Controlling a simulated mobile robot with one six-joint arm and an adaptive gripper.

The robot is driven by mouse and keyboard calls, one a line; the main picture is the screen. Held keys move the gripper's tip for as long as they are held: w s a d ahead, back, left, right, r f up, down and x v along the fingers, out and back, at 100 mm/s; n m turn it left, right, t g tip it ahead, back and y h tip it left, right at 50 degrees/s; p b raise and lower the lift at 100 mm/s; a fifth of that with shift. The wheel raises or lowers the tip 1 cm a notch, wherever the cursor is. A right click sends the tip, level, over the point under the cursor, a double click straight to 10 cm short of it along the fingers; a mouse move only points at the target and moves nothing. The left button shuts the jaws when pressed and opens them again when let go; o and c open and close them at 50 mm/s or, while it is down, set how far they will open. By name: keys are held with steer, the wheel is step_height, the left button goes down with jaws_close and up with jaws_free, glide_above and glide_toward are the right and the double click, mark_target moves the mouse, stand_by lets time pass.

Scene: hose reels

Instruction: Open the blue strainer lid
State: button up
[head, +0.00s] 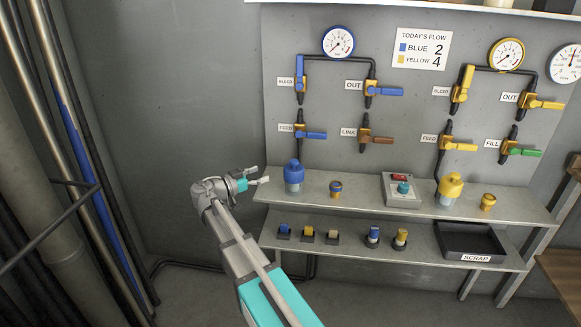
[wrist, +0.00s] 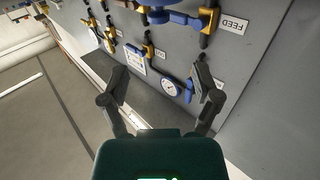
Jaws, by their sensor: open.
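The blue strainer lid (head: 294,172) is a domed blue cap sitting on a pale clear-looking body at the left of the upper shelf in the head view. A pipe and valves rise above it. My gripper (head: 262,177) is just left of the lid, apart from it, with its fingers spread and nothing between them. In the wrist view my gripper (wrist: 160,82) also shows open and empty, with the panel behind it. I cannot pick out the lid for sure in the wrist view.
A blue FEED valve handle (head: 315,135) juts out above. The lower shelf holds several small parts and a black scrap tray (head: 469,257).

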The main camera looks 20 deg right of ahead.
mark_target(290, 163)
steer(key=shift+d, duration=0.15)
steer(key=w+d, duration=0.1)
steer(key=d, duration=0.8)
steer(key=w+d, duration=0.1)
steer(key=d, duration=0.3)
steer(key=shift+w+d, duration=0.15)
steer(key=shift+w, duration=0.15)
